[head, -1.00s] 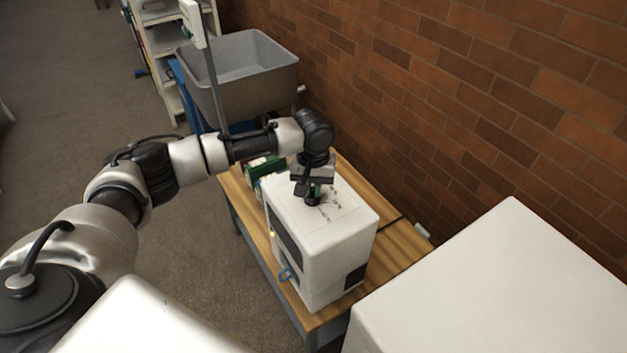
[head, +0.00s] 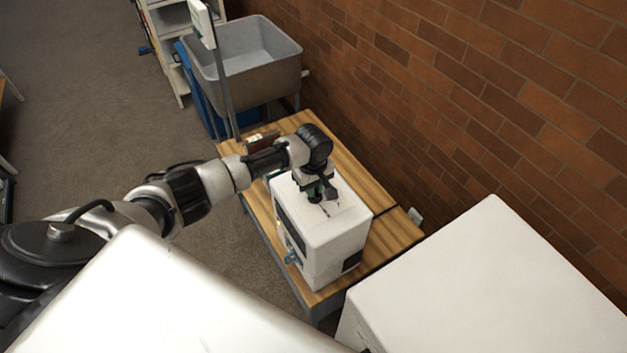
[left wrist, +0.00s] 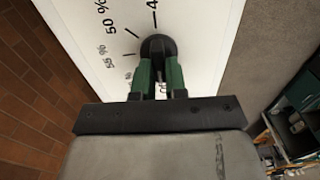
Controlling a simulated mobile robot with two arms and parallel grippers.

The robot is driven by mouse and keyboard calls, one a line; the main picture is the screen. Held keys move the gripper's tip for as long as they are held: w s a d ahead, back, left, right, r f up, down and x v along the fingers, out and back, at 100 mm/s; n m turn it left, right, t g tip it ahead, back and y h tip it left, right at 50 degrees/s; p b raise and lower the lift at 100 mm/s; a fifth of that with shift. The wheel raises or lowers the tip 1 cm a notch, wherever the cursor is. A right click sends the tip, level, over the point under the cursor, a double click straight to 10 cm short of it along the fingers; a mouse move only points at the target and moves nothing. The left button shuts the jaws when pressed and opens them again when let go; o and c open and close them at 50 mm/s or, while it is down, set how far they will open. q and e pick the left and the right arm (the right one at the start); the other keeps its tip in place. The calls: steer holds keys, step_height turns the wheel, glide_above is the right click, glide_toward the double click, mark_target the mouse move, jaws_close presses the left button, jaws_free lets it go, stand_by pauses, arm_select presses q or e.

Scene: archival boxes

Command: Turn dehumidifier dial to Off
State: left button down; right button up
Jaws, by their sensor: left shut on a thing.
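The white dehumidifier (head: 343,238) stands on a wooden bench, with printed marks on its top face. My left gripper (head: 322,194) reaches down onto that top. In the left wrist view its two green-sided fingers (left wrist: 159,72) are shut on the round black dial (left wrist: 158,45). Tick marks and labels such as 50 % and 55 % (left wrist: 112,22) surround the dial on the white top (left wrist: 205,35). The fingers cover part of the dial, and I cannot tell where its pointer stands. My right gripper is in neither view.
The wooden bench (head: 393,238) runs along a brick wall (head: 470,110). A grey tub (head: 250,75) stands beyond it, near a shelf (head: 165,45). A large white surface (head: 490,285) fills the lower right. Carpet (head: 90,110) is clear at left.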

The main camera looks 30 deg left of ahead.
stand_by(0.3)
arm_select(q)
steer(key=c, duration=1.2)
jaws_free()
steer(key=shift+o, duration=0.2)
step_height(320, 180, up, 11)
steer(key=b, duration=0.1)
steer(key=shift+f, duration=0.1)
